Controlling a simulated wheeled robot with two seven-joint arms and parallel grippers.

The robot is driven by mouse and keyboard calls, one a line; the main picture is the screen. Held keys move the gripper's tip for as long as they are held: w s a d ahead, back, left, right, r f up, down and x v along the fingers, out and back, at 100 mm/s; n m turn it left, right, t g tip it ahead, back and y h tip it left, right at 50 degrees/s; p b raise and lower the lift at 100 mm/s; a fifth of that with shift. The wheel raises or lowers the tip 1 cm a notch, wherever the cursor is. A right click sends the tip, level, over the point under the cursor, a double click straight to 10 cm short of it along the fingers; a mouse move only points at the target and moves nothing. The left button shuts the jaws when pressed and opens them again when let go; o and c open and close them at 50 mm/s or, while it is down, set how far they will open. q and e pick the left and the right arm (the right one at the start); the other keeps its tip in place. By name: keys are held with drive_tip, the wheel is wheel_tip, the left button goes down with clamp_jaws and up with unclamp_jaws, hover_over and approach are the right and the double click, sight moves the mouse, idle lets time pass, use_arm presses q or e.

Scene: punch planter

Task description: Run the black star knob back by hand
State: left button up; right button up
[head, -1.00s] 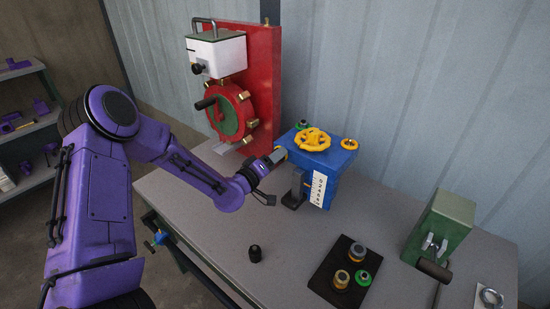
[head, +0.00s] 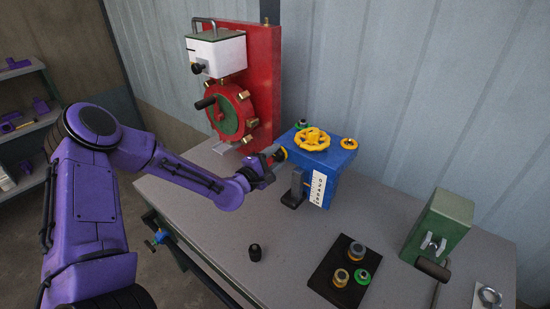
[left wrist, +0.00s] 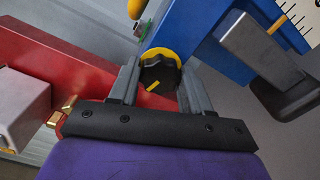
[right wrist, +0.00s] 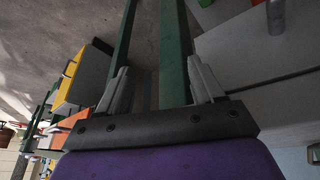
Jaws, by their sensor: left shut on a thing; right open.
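The black star knob (left wrist: 160,75) has a yellow pointer line and a yellow ring behind it. It sits on the side of the blue punch body (left wrist: 195,32). My left gripper (left wrist: 163,85) has one finger on each side of the knob and is shut on it. In the head view the left gripper (head: 270,160) reaches the left side of the blue punch (head: 325,165), and the knob is mostly hidden there. My right gripper (right wrist: 158,90) is open and empty in the right wrist view, and it is not in the head view.
A red panel with a red-rimmed wheel (head: 230,110) stands close behind the left gripper. A yellow handwheel (head: 312,139) tops the punch. Green bars (right wrist: 174,50) are by the right gripper.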

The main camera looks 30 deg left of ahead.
use_arm(q)
drive_tip(key=n, duration=0.3)
drive_tip(key=shift+n, duration=0.4)
drive_tip(key=n+b, duration=0.1)
drive_tip(key=n, duration=0.1)
drive_tip(key=shift+n, duration=0.4)
drive_tip(key=n+b, duration=0.1)
drive_tip(key=n, duration=0.1)
drive_tip(key=shift+n, duration=0.3)
drive_tip(key=shift+n+b, duration=0.95)
drive_tip(key=shift+n, duration=0.75)
drive_tip(key=o, duration=1.1)
drive_tip(key=shift+c, duration=0.2)
